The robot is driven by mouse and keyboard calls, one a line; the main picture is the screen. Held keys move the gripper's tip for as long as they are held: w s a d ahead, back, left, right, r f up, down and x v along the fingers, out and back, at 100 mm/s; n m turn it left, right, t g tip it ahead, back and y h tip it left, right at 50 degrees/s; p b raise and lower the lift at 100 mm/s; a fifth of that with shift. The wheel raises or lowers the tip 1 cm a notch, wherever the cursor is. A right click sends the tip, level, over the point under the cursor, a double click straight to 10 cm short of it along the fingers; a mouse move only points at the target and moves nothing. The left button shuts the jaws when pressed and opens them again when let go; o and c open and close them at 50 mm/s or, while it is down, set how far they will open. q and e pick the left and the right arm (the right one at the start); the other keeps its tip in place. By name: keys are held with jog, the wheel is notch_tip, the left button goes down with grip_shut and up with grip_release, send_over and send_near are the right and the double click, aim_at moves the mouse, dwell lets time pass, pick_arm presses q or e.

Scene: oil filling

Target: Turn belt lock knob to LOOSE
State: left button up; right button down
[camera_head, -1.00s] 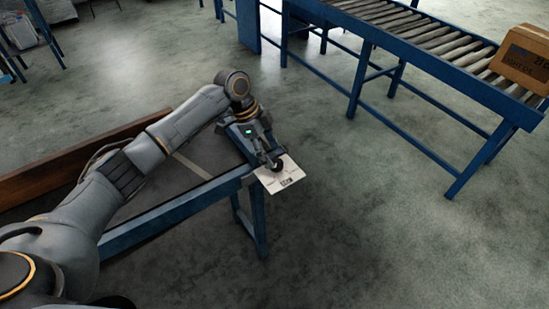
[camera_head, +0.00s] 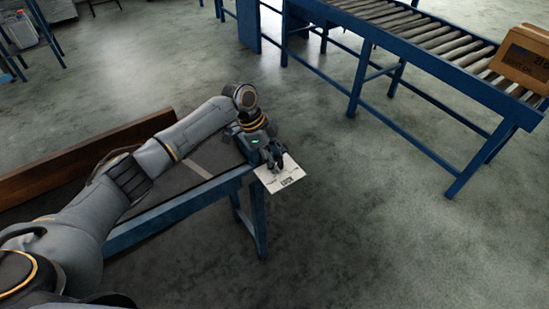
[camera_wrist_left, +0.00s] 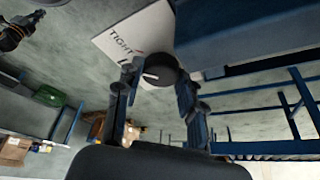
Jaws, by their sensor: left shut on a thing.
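The belt lock knob (camera_wrist_left: 160,70) is round and black with a white pointer mark. In the left wrist view it sits between the two fingers of my left gripper (camera_wrist_left: 156,80), which is shut on it. The pointer mark lies roughly sideways, toward the left of the picture. A white label plate (camera_wrist_left: 108,36) lies behind the knob and shows the word TIGHT; another word is mostly covered. In the head view my left gripper (camera_head: 274,160) is over the plate (camera_head: 292,172), where LOCK is readable. The gripper hides the knob there. My right gripper is not in view.
The plate is at the end of a blue frame (camera_head: 190,208) with a brown board (camera_head: 85,160) along its far side. A roller conveyor (camera_head: 430,45) carrying a cardboard box (camera_head: 524,58) stands at the upper right. The floor between is clear.

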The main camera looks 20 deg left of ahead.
pick_arm(q)
jog(key=shift+r+n+p, duration=0.2)
jog(key=shift+n+p, duration=0.1)
jog(key=shift+p, duration=0.4)
jog(key=n+t+y+p, duration=0.1)
jog(key=n+p, duration=0.3)
jog(key=p, duration=0.1)
jog(key=n+t+y+p, duration=0.1)
jog(key=n+p, duration=0.3)
jog(key=p, duration=0.1)
jog(key=n+t+y+p, duration=0.1)
jog(key=n+p, duration=0.2)
jog(key=p, duration=0.3)
jog(key=shift+s+d+n+t, duration=0.3)
jog(key=shift+n, duration=0.1)
jog(key=n+y+p, duration=0.1)
jog(key=n, duration=0.1)
jog(key=shift+n+p, duration=0.3)
jog(key=shift+p, duration=0.05)
jog(key=shift+f+n+y+p, duration=0.2)
jog(key=shift+n+y+p, duration=0.4)
jog(key=shift+n, duration=0.8)
jog(key=shift+d, duration=0.1)
jog(key=o, duration=1.2)
jog(key=shift+c, duration=0.2)
